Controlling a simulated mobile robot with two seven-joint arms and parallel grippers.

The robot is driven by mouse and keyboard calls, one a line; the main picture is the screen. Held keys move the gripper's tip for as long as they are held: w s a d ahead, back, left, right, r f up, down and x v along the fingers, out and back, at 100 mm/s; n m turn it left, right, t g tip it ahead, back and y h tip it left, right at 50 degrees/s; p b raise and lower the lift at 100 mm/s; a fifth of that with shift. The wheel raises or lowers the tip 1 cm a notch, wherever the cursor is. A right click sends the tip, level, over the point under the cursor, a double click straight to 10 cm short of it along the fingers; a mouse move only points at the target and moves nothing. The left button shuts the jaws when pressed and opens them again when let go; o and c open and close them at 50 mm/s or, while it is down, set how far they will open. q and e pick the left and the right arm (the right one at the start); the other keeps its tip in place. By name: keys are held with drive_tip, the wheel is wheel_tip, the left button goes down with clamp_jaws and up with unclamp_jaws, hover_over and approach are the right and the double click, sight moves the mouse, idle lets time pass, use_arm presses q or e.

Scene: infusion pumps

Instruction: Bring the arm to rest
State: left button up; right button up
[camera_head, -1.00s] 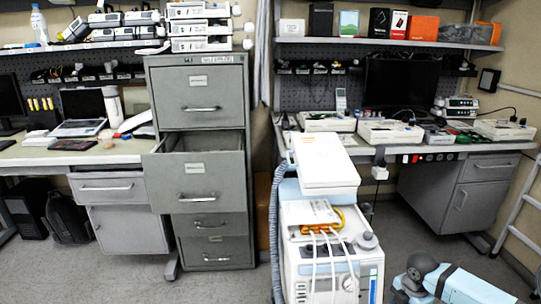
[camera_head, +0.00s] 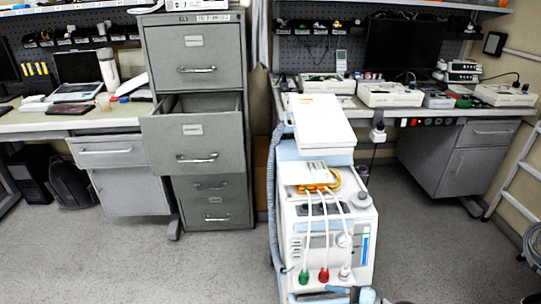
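Neither of my grippers is in view, and no arm shows clearly. The white medical cart (camera_head: 330,240) stands upright in the middle, with a white box-like unit (camera_head: 318,122) on top. Cables run down its front to green, red and white plugs near the bottom. The grey filing cabinet (camera_head: 197,100) stands to its left with its second drawer (camera_head: 197,143) pulled open. What lies inside the drawer is hidden.
The left desk (camera_head: 60,123) holds a laptop and a white bottle. The right bench (camera_head: 450,112) carries several white devices (camera_head: 390,94). A ladder (camera_head: 515,180) stands at the right edge. Grey floor (camera_head: 130,270) is clear left of the cart.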

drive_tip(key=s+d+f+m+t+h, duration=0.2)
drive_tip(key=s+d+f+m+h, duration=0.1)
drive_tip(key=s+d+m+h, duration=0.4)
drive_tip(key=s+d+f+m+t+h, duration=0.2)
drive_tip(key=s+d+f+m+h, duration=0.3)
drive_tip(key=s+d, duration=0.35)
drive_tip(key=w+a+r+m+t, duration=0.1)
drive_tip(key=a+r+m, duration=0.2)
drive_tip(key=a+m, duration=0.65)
use_arm(q)
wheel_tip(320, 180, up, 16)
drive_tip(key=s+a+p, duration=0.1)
drive_tip(key=p, duration=2)
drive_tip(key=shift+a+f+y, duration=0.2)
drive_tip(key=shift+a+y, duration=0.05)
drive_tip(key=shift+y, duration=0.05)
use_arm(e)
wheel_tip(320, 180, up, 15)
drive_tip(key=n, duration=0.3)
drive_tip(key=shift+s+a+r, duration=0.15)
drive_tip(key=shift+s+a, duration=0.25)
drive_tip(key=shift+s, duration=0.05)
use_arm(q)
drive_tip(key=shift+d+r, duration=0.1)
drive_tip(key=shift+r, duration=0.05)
